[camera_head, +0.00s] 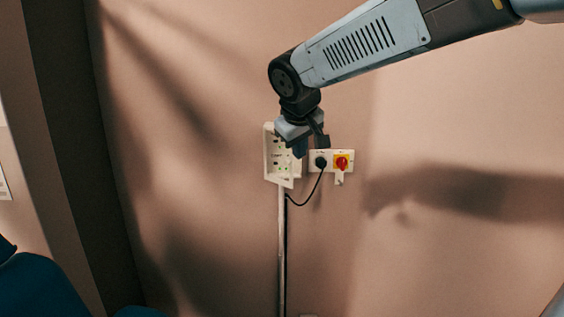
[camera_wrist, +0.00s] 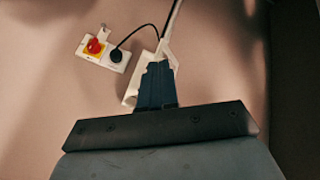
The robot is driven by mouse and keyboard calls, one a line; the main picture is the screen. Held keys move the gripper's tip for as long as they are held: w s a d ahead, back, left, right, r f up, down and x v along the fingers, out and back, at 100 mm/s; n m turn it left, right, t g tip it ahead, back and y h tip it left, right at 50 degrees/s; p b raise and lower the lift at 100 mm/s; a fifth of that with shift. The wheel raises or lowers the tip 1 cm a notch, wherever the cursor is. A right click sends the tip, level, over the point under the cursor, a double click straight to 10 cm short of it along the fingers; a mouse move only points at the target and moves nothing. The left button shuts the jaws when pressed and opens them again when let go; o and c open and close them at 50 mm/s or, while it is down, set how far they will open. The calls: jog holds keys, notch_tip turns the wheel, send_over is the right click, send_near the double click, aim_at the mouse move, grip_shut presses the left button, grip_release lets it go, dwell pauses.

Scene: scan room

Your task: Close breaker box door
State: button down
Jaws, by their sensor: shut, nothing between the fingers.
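The white breaker box (camera_head: 284,172) is on the wall near the middle of the head view, with its dark switches and small green lights showing. A pale upright strip along its left edge looks like the door (camera_head: 267,156), swung out from the box. My gripper (camera_head: 300,150) is at the box's right side, pointing down, and covers part of its front. In the wrist view my gripper (camera_wrist: 158,72) is shut and empty in front of the box (camera_wrist: 131,92) and hides most of it. I cannot tell whether the fingers touch it.
Right of the box, a wall plate (camera_head: 331,168) carries a black plug (camera_head: 320,162) and a red knob on yellow (camera_head: 342,162). A black cable (camera_head: 308,200) loops below the gripper. A pale conduit (camera_head: 282,250) runs down the wall. Teal furniture (camera_head: 40,290) stands lower left.

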aim_at(286, 160)
jog(key=w+a+n, duration=0.1)
jog(key=w+a, duration=0.2)
jog(key=a, duration=0.3)
jog(key=shift+w+d+f, duration=0.45)
jog(key=shift+w+f, duration=0.75)
jog(key=shift+w, duration=0.4)
jog(key=shift+w+d+f, duration=0.4)
jog(key=shift+w+f, duration=0.85)
jog(key=shift+w, duration=0.35)
jog(key=shift+w+d+f, duration=0.45)
jog(key=shift+w+f, duration=0.75)
jog(key=shift+w, duration=0.4)
jog(key=shift+d, duration=0.15)
jog(key=shift+w+d, duration=0.25)
jog(key=shift+d, duration=0.2)
jog(key=w+d, duration=0.6)
jog(key=shift+t, duration=0.3)
